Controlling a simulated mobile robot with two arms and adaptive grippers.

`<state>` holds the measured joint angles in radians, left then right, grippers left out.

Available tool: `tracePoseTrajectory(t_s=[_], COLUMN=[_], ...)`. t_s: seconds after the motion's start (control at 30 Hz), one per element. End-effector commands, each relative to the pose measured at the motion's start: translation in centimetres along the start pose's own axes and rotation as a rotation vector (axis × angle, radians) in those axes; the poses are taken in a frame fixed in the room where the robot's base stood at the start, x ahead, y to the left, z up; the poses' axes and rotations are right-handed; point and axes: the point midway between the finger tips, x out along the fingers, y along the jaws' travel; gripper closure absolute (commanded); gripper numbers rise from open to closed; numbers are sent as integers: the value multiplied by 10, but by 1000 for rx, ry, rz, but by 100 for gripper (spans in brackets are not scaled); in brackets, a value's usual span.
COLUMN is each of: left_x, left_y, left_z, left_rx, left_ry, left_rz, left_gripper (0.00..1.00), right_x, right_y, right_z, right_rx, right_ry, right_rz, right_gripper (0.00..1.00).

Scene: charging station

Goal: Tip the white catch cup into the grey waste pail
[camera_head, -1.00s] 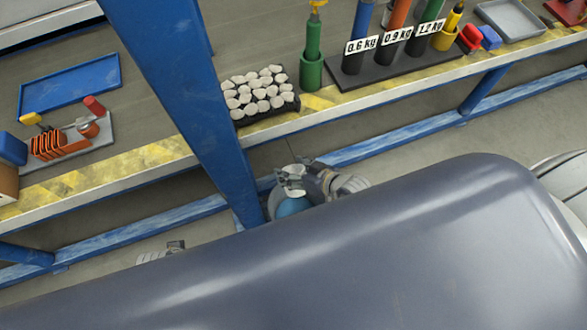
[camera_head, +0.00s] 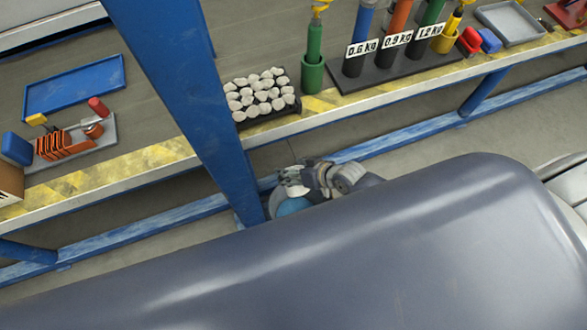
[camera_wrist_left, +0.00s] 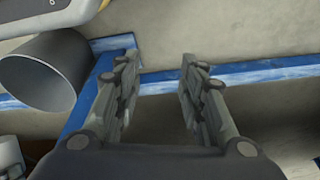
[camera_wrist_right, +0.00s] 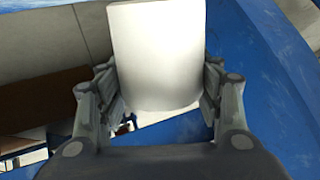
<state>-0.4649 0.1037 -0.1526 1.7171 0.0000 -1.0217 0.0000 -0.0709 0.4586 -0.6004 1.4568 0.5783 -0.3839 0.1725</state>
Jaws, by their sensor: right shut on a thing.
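The white catch cup (camera_wrist_right: 157,55) is between the fingers of my right gripper (camera_wrist_right: 158,95), which is shut on it. In the head view my right gripper (camera_head: 290,180) is over a round grey rim, apparently the waste pail (camera_head: 272,203), with a blue patch inside. The cup's tilt and contents cannot be told. My left gripper (camera_wrist_left: 158,85) is open and empty in its wrist view. A grey open-ended cylinder (camera_wrist_left: 45,75), which looks like the pail, lies to its left there. My left gripper does not show in the head view.
A blue post (camera_head: 185,100) stands just left of my right gripper. The bench edge (camera_head: 150,165) and a low blue rail (camera_head: 400,140) run behind it. On the bench are a black tray of pale lumps (camera_head: 265,110), a green tube holder (camera_head: 312,75) and a blue tray (camera_head: 75,87).

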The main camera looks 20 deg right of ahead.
Motion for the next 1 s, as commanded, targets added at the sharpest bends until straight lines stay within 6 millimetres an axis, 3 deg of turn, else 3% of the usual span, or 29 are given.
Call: tracePoseTrajectory(t_s=[0.4, 0.6, 1.0], left_x=[13, 5, -7], left_y=[1, 0, 0], left_z=[10, 3, -4], left_rx=[2, 1, -1], left_ry=[-10, -2, 5], left_rz=[2, 1, 0], left_gripper=[63, 63, 63], right_x=[13, 22, 26], right_y=[6, 10, 11], right_z=[-7, -4, -5], right_rx=[81, 131, 164], right_ry=[-187, -304, -380], right_rz=[1, 1, 0], right_gripper=[64, 64, 64])
